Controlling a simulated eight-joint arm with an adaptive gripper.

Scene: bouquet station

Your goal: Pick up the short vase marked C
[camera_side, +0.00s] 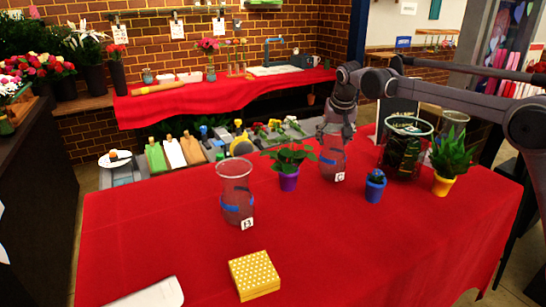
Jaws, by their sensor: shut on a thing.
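The short vase marked C (331,166) is clear glass with a blue band and a white label, upright toward the back of the red table. My gripper (334,140) comes down from above and is shut on its upper part. The gripper covers the vase's rim. I cannot tell whether its base touches the cloth. A taller clear vase marked B (236,188) with a blue band stands to the left and nearer.
A purple-potted plant (288,181) stands close left of vase C. A small blue pot (375,188), a large glass container (405,150) and a yellow-potted plant (443,184) stand to the right. A yellow patterned box (254,275) lies in front. The front right cloth is clear.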

